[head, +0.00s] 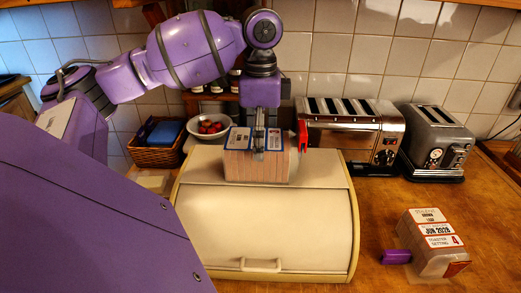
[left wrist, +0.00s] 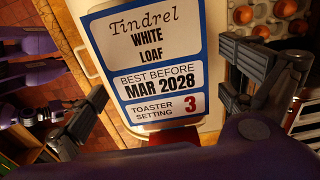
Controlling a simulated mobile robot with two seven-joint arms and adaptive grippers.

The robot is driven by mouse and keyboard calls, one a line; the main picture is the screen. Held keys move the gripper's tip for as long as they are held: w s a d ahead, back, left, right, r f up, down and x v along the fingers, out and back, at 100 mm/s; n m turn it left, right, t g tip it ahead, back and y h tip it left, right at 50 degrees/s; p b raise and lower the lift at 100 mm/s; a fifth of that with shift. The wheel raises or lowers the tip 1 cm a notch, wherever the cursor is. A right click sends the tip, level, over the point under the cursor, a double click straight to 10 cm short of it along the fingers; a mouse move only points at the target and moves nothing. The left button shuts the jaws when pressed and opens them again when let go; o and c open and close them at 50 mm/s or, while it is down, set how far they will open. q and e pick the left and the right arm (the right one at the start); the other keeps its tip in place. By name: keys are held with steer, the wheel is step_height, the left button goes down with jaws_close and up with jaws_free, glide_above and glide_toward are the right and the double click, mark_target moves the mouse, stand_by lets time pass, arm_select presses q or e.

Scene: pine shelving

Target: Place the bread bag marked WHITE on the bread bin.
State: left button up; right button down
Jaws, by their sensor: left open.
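The white bread bag (head: 256,166) sits on top of the cream bread bin (head: 262,225), toward its back edge. Its blue-bordered label, in the left wrist view (left wrist: 155,65), reads Tindrel WHITE LOAF, best before MAR 2028, toaster setting 3. A red piece (head: 303,135) shows at its right end. My left gripper (head: 260,145) points down at the bag from above. In the left wrist view its fingers (left wrist: 172,103) are spread apart, one on each side of the label. It is open and the bag appears to rest on the lid. My right gripper is not in view.
A brown loaf bag (head: 433,228) with a red-bordered label lies on the wooden counter at right, beside a small purple piece (head: 396,257). Two toasters (head: 350,128) (head: 436,142) stand behind right. A wicker basket (head: 156,150) and an egg bowl (head: 208,126) stand behind left.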

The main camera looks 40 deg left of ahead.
arm_select(q)
step_height(320, 180, up, 8)
steer(key=shift+r, duration=0.2)
stand_by(0.3)
steer(key=shift+d+f, duration=0.1)
